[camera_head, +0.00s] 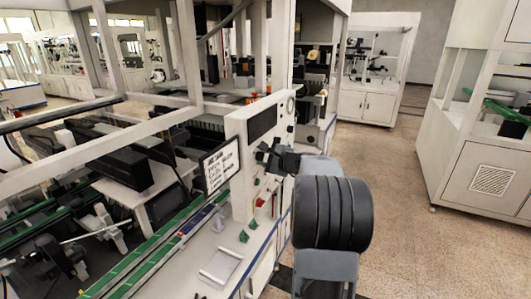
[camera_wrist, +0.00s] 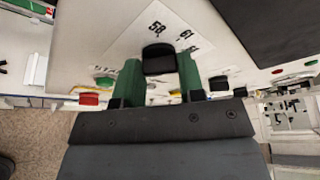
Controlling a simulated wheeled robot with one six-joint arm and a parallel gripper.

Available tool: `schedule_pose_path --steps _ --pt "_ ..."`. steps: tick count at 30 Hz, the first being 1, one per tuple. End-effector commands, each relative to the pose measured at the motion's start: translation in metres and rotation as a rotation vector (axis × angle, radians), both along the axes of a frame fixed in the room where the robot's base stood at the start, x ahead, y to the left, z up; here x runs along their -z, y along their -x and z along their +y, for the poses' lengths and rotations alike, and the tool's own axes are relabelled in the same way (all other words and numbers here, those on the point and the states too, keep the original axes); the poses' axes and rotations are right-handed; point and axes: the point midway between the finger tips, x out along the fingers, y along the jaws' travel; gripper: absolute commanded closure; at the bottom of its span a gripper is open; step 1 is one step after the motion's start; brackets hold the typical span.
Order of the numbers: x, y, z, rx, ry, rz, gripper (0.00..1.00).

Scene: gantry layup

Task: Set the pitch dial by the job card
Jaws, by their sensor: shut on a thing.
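The pitch dial shows in the wrist view as a black knob (camera_wrist: 158,58) on a pale scale plate (camera_wrist: 135,38) with printed numbers, among them 58 and 61. My gripper (camera_wrist: 160,82) is shut on this knob, a green finger on each side. In the head view my gripper (camera_head: 276,157) is at the face of a white control panel (camera_head: 240,130), and the knob is hidden there. The job card (camera_head: 220,164) is a white sheet in a dark frame left of the panel. Its lines are too small to read surely. No pointer mark on the knob is clear.
A dark screen (camera_head: 262,122) is on the panel above my gripper. Left of the panel are gantry rails and a green-edged conveyor (camera_head: 150,255). Open floor (camera_head: 390,190) lies to the right.

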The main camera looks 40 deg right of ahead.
Motion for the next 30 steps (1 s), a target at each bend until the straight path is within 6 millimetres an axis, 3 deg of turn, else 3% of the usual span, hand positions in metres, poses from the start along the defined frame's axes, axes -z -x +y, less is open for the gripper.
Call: schedule_pose_path --steps 9,27,28,30 --pt "-0.003 -0.0004 -0.0005 -0.001 -0.117 0.061 0.88" --pt "-0.002 -0.0004 -0.0008 0.0 -0.148 0.076 0.88" --pt "-0.002 -0.0004 -0.0008 0.0 -0.148 0.076 0.62" --pt "-0.002 -0.0003 -0.0009 0.0 -0.148 0.075 0.55"
